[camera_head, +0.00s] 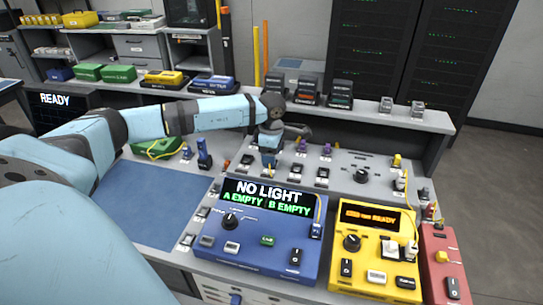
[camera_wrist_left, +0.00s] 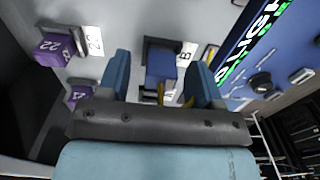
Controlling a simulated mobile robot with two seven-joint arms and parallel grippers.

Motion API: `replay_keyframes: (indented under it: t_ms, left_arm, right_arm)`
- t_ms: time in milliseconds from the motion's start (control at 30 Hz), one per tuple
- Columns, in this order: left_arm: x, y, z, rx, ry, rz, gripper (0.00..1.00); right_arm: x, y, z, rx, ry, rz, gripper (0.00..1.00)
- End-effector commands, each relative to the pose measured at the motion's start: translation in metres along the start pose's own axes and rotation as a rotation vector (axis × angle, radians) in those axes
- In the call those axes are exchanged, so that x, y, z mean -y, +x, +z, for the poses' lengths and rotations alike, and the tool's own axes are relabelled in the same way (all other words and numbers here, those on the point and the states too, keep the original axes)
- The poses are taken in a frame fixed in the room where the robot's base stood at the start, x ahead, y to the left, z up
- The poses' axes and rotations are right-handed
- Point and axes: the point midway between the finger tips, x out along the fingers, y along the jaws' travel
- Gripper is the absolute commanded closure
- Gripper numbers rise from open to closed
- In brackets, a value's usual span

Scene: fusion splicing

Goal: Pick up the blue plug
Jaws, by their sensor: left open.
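The blue plug (camera_wrist_left: 161,64) sits in a dark holder beside a label marked B in the left wrist view. My left gripper (camera_wrist_left: 158,72) is open, with one blue finger on each side of the plug and visible gaps between. In the head view my left gripper (camera_head: 268,150) points down at the row of holders behind the blue console; the arm and fingers largely hide the plug there. My right gripper is not in view.
The blue console (camera_head: 215,248) reads NO LIGHT, A EMPTY, B EMPTY. A yellow console (camera_head: 375,285) and a red box (camera_head: 445,262) stand to its right. Purple plugs (camera_wrist_left: 50,53) sit near the gripper. A blue mat (camera_head: 150,203) lies clear at left.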

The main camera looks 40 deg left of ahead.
Motion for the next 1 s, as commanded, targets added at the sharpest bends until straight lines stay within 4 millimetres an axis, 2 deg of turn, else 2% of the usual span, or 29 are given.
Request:
replay_keyframes:
  t_ms: [133,300,367,433,467,767,867,1000]
  left_arm:
    - [0.000,0.000,0.000,0.000,0.000,0.000,0.43]
    - [0.000,-0.001,0.000,0.000,0.000,0.000,0.82]
    - [0.000,-0.001,0.000,0.000,0.000,0.000,0.93]
    - [0.000,-0.001,0.000,0.000,0.000,0.000,0.94]
    - [0.000,-0.001,0.000,0.000,0.000,0.000,0.97]
    - [0.000,-0.006,0.000,0.000,0.000,0.001,0.98]
    - [0.000,-0.015,0.000,-0.001,0.000,0.002,0.98]
    - [-0.001,-0.038,0.000,0.001,0.001,0.003,0.98]
  right_arm:
    - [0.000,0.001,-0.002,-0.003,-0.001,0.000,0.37]
    - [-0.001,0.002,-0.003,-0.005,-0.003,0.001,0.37]
    - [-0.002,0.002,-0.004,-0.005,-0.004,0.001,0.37]
    - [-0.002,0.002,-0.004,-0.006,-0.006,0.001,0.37]
    - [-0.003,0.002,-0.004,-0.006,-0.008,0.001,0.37]
    - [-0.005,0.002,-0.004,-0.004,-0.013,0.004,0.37]
    - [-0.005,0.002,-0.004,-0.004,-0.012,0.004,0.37]
    - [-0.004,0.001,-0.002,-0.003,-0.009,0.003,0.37]
